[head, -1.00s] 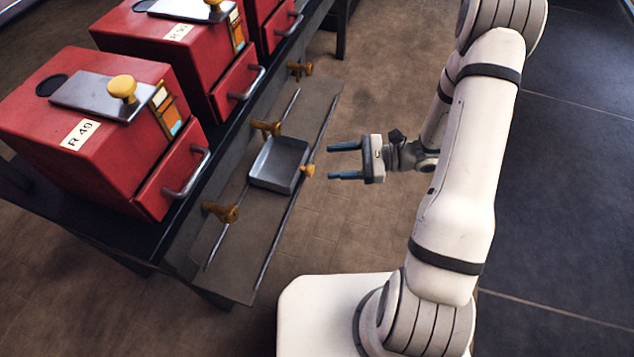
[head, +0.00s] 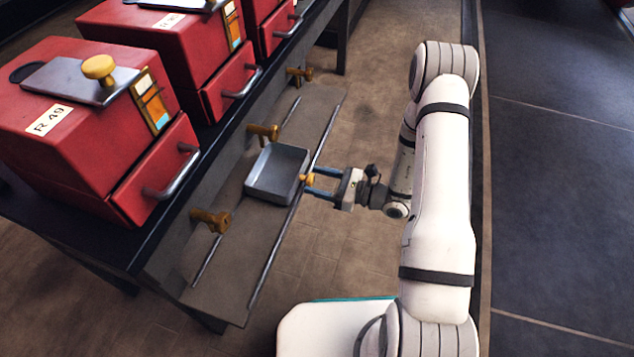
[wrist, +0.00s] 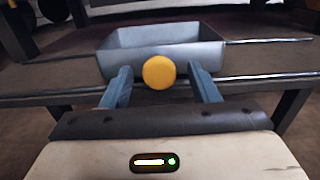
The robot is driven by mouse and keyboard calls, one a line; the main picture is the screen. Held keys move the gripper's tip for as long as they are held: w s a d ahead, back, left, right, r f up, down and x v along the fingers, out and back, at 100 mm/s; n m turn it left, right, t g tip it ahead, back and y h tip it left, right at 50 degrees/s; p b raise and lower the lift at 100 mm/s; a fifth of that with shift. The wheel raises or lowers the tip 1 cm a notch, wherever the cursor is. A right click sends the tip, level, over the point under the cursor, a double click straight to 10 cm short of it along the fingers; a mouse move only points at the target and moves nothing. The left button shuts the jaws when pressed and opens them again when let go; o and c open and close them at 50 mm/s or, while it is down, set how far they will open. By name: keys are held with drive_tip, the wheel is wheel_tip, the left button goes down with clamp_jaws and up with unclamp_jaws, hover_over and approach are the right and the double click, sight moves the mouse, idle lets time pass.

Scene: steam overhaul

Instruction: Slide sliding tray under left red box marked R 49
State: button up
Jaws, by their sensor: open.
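The sliding tray (head: 277,172) is a shallow grey metal pan on two rails along a low shelf, with a yellow round knob (head: 307,180) on its near side. In the wrist view the tray (wrist: 160,45) lies straight ahead, its knob (wrist: 159,72) between my fingers. My gripper (head: 318,183) is open, one finger on each side of the knob; I cannot tell whether either touches it. The left red box marked R 49 (head: 75,120) stands on the bench at the left, with a yellow knob on top and a drawer handle. The tray sits to the right of that box, nearer the middle box.
Two more red boxes (head: 165,50) stand farther along the dark bench (head: 120,255). Yellow brackets, one at the left (head: 210,220), one behind the tray (head: 264,132) and one farther along (head: 300,76), line the shelf. The rails (head: 270,250) are bare left of the tray.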

drive_tip(key=shift+w+a, duration=0.1)
drive_tip(key=shift+a, duration=0.15)
clamp_jaws()
idle(0.5)
